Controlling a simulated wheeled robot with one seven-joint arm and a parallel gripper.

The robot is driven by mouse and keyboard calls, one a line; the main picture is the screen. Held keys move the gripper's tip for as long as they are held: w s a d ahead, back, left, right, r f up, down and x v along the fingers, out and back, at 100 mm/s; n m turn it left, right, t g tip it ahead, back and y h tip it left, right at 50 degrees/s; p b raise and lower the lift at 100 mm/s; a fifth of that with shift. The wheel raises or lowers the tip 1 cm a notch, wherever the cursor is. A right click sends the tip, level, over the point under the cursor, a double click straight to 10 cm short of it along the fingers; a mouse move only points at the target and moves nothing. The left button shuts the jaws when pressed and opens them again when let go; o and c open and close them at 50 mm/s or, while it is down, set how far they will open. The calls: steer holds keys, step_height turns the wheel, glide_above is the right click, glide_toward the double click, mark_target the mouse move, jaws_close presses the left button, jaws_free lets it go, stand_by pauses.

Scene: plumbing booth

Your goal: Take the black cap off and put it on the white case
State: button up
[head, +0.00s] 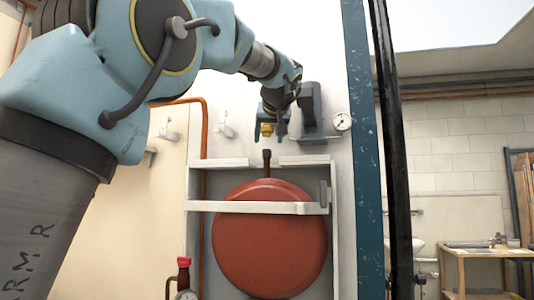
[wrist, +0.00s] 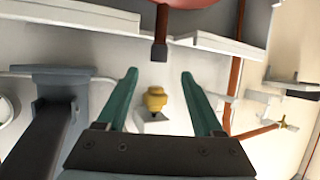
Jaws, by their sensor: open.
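The black cap (head: 266,158) stands upright on top of the round red tank (head: 268,245). In the wrist view the cap (wrist: 159,50) hangs from the tank's edge at the top, as the picture is turned over. The white case (head: 325,225) frames the tank, with flat top pieces left and right of the cap. My gripper (head: 267,134) is above the cap, pointing down. In the wrist view my gripper (wrist: 159,74) is open, with its green fingers apart and the cap beyond their tips, roughly centred between them. Nothing is held.
A yellow brass fitting (wrist: 155,98) shows between my fingers; I cannot tell its distance. A grey bracket (head: 312,112) and a gauge (head: 342,121) are right of my gripper. An orange pipe (head: 204,130) runs at left. A red-topped valve (head: 184,265) stands lower left.

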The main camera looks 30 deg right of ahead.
mark_target(267, 154)
steer(key=p+x, duration=0.4)
steer(key=x, duration=0.3)
steer(key=shift+s+d+f, duration=0.1)
steer(key=shift+s, duration=0.05)
jaws_close()
stand_by(0.3)
